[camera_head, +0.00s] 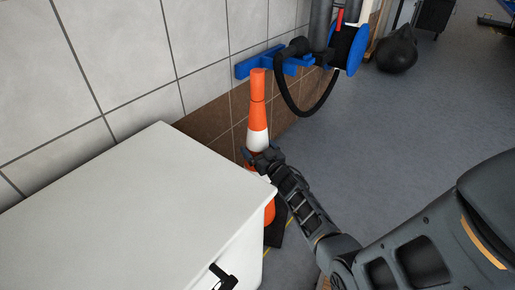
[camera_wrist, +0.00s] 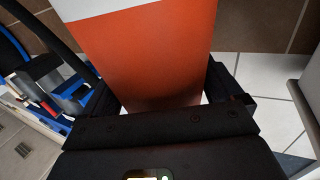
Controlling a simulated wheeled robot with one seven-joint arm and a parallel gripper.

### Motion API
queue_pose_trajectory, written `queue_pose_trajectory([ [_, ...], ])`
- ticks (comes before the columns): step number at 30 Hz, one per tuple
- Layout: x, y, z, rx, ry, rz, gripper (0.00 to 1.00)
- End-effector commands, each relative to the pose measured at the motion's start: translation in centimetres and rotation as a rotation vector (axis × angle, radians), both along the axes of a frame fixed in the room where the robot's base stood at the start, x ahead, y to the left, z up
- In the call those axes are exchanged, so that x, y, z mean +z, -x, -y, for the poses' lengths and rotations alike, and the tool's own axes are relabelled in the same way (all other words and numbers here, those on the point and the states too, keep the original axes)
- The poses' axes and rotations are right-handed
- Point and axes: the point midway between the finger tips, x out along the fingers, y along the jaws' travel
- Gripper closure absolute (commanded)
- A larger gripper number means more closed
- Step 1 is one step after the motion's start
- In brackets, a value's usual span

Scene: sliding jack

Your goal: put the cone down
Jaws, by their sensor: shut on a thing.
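The orange and white cone (camera_head: 258,108) stands upright against the tiled wall, just beyond the far right corner of the white cabinet. My gripper (camera_head: 262,160) is shut on the cone around its middle, near the white band. In the wrist view, the cone (camera_wrist: 145,55) fills the middle, its orange part between the two dark fingers of my gripper (camera_wrist: 165,95). The cabinet's corner hides part of the cone's lower half. I cannot tell whether the base touches the floor.
The white cabinet (camera_head: 130,205) with a black handle (camera_head: 222,277) is close on the left. A blue wall bracket (camera_head: 262,62) and a black hose (camera_head: 300,112) are right behind the cone. A dark bag-like object (camera_head: 398,52) lies farther back. The grey floor (camera_head: 390,130) to the right is clear.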

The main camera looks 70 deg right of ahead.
Motion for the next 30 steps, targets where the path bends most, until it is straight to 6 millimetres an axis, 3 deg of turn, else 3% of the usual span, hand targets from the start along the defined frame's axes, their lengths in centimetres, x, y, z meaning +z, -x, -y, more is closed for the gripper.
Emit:
queue_pose_trajectory([
  [3,0.1,-0.1,0.1,0.002,0.006,0.006,0.92],
  [4,-0.3,0.0,0.0,0.000,0.000,0.000,0.06],
  [6,-0.2,0.0,0.0,0.000,0.000,0.000,0.00],
  [16,0.1,0.3,-0.2,0.000,-0.001,-0.002,0.00],
  [30,0.1,7.3,-5.4,0.001,-0.003,-0.002,0.00],
])
